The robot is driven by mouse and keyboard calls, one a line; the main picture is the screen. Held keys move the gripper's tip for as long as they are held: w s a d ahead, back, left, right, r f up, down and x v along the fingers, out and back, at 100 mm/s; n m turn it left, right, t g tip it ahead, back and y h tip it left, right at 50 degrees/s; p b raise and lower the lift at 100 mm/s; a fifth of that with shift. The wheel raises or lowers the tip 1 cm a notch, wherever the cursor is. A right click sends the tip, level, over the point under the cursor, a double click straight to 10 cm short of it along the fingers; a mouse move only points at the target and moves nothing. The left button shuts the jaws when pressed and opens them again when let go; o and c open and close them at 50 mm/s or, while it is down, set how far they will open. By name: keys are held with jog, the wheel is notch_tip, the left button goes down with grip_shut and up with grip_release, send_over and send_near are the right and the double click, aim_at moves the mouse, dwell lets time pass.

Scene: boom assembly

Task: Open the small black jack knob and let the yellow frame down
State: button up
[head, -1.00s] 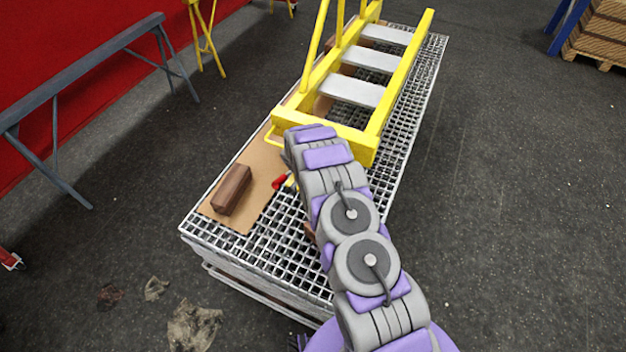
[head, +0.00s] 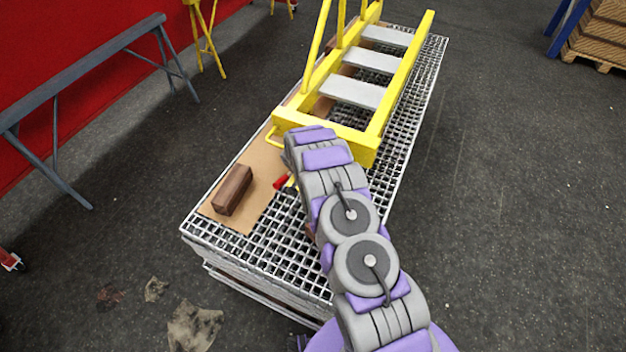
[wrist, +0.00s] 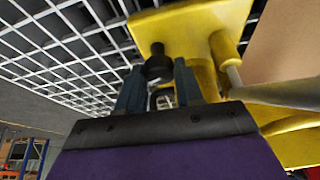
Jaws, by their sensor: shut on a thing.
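The yellow frame (head: 352,140) with pale grey steps lies on the grating bench. Its near end is partly hidden behind my arm in the head view. In the wrist view the yellow metalwork (wrist: 195,35) fills the upper right. The small black knob (wrist: 158,66) sits against it, between the fingertips. My gripper (wrist: 158,85) is shut on the knob, with one dark finger on each side. The gripper itself is hidden by my arm in the head view. A red-handled item (head: 281,182) shows just left of my arm.
The grating bench (head: 205,235) stands on a dark floor. A brown block (head: 232,190) lies on a cardboard sheet (head: 262,160) left of my arm. A grey trestle (head: 90,70) stands at left before a red wall. The floor at right is clear up to a pallet stack (head: 600,35).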

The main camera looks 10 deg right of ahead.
jog(key=shift+n, duration=0.3)
jog(key=shift+r+n+t+y+p, duration=0.2)
jog(key=shift+n+t+y+p, duration=0.2)
jog(key=shift+n+p, duration=0.45)
jog(key=shift+d+r+n+y+p, duration=0.15)
jog(key=shift+n+y+p, duration=0.15)
jog(key=shift+n+p, duration=0.6)
jog(key=n+y+p, duration=0.1)
jog(key=n+p, duration=0.1)
jog(key=p, duration=0.2)
jog(key=n+p, duration=0.2)
jog(key=p, duration=0.2)
jog(key=shift+d+n+y, duration=0.15)
jog(key=shift+n+y, duration=0.2)
jog(key=shift+y, duration=0.05)
jog(key=shift+f+n+y+p, duration=0.25)
jog(key=shift+n+y+p, duration=0.15)
jog(key=shift+n+p, duration=0.55)
jog(key=shift+n+y+b, duration=0.3)
jog(key=shift+n+b, duration=0.1)
jog(key=shift+n, duration=0.45)
jog(key=shift+d+n, duration=0.1)
jog(key=shift+n, duration=0.2)
